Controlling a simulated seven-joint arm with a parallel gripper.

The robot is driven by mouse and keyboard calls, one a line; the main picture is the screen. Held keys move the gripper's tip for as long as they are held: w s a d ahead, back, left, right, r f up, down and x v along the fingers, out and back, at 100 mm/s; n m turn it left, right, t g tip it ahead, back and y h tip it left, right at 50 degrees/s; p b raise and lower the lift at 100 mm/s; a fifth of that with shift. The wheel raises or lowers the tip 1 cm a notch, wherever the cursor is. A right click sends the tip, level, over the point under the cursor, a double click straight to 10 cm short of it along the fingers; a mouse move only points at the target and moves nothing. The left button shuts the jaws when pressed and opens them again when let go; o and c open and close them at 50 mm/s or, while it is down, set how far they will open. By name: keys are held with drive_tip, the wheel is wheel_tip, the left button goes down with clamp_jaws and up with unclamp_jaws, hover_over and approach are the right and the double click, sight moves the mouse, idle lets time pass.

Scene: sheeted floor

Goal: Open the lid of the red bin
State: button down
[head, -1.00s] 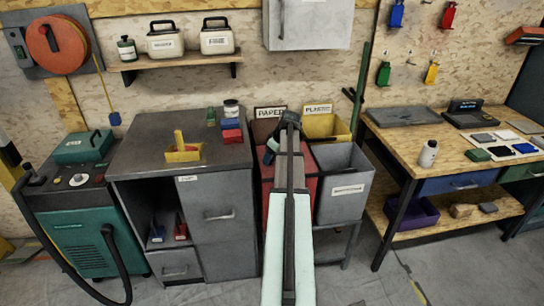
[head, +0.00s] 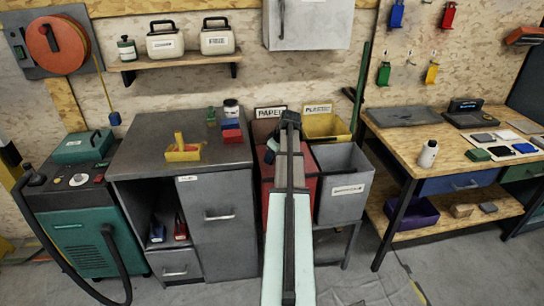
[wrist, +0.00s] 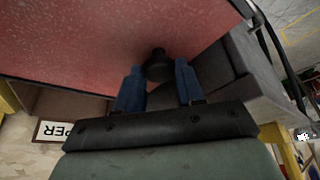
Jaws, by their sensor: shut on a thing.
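The red bin (head: 305,189) stands in the middle of the head view, between the grey cabinet and a grey bin. My arm covers much of it. In the wrist view its red panel (wrist: 110,45) fills the upper left, with a black knob (wrist: 158,66) near its edge. My gripper (wrist: 158,85) has its two blue fingers on either side of this knob, shut on it. In the head view the fingers and the knob are hidden behind my arm, so the lid's angle is unclear.
An open grey bin (head: 342,190) stands close on the right. A yellow bin (head: 326,127) and a brown bin labelled PAPER (head: 264,128) stand behind. A grey cabinet (head: 228,220) is close on the left; a workbench (head: 460,150) is at the right.

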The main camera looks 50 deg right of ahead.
drive_tip(key=s+d, duration=1.1)
drive_tip(key=s, duration=0.1)
drive_tip(key=shift+d, duration=0.4)
drive_tip(key=c, duration=0.7)
unclamp_jaws()
drive_tip(key=shift+w, duration=0.1)
drive_tip(key=v, duration=1.4)
drive_tip(key=shift+f, duration=0.1)
